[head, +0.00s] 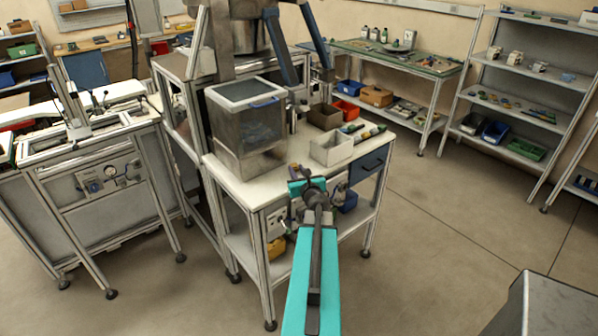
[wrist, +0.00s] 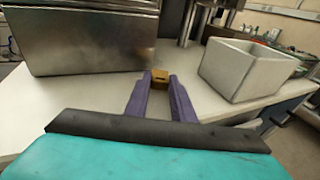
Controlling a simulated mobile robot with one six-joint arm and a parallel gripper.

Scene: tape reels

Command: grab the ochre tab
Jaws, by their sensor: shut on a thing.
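The ochre tab (wrist: 161,76) shows in the wrist view as a small brownish-yellow block between the tips of my gripper's two purple fingers. My gripper (wrist: 160,82) is shut on it. The tab appears just above or on the pale worktop (wrist: 190,92); I cannot tell whether it touches the surface. In the head view my teal arm reaches to the front edge of the table, and my gripper (head: 308,184) is small there. The tab cannot be made out in the head view.
A metal-and-clear box (head: 243,140) stands left of my gripper on the table. A white open bin (head: 331,149) stands to the right, with tools and a brown bin (head: 325,116) behind it. A blue drawer (head: 369,162) is below the tabletop at right. Open floor lies to the right.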

